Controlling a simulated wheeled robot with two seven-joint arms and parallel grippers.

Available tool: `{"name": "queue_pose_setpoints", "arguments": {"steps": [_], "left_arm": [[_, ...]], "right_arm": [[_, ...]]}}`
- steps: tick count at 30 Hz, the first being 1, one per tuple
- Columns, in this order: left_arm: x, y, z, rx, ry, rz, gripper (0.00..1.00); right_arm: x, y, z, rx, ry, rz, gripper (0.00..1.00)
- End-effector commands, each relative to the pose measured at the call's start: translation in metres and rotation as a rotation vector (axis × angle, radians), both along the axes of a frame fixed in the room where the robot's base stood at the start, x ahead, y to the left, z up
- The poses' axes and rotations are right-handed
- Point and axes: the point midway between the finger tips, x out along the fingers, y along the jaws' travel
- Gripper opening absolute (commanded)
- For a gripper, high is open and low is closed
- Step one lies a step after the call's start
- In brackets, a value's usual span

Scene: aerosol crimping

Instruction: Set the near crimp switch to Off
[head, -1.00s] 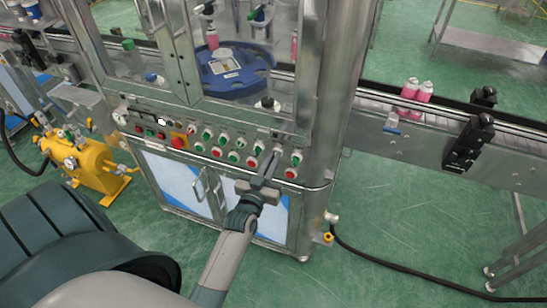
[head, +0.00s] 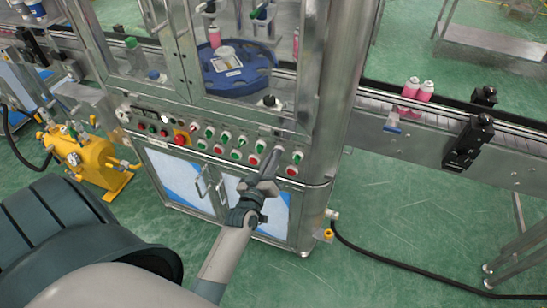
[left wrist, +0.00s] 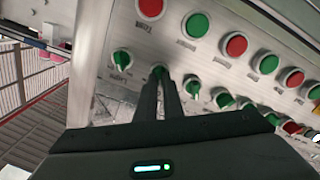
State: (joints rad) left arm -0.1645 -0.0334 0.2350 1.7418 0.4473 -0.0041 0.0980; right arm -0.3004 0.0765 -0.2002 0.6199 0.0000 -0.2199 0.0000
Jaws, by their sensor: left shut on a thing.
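The control panel (head: 215,146) on the front of the steel machine carries rows of green and red buttons and green turn-knobs. My left gripper (head: 273,160) is at the right part of the panel, its fingers pointing at the lower row. In the left wrist view its two dark fingers (left wrist: 167,82) are close together on a green turn-knob (left wrist: 159,71), taken as the crimp switch. The fingers hide most of this knob, so its setting cannot be told. Another green knob (left wrist: 122,60) is just left of it. The labels are too blurred to read. My right gripper is not in view.
More green knobs (left wrist: 192,86) sit close to the right of the fingers. A red button (left wrist: 236,44) is in the row above. A conveyor (head: 450,118) with pink cans (head: 410,88) runs off to the right. A yellow pump (head: 85,160) stands at the left.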

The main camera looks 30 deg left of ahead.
Motion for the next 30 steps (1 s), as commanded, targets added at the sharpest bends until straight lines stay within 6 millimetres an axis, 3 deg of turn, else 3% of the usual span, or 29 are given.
{"name": "queue_pose_setpoints", "arguments": {"steps": [5, 6, 8, 22, 30], "left_arm": [[0.000, 0.000, 0.000, -0.002, -0.001, 0.001, 0.00], [0.000, 0.000, 0.000, -0.002, -0.001, 0.001, 0.12], [0.000, 0.000, 0.000, -0.001, -0.001, 0.001, 0.26], [-0.005, -0.001, 0.000, 0.000, -0.001, 0.001, 0.26], [-0.035, -0.008, -0.003, 0.000, 0.000, 0.001, 0.26]], "right_arm": [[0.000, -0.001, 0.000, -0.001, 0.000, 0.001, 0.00], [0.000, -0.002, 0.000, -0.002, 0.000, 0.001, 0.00], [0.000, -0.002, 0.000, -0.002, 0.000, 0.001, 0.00], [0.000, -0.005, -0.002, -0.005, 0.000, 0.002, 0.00], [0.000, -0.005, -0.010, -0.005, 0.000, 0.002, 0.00]]}}
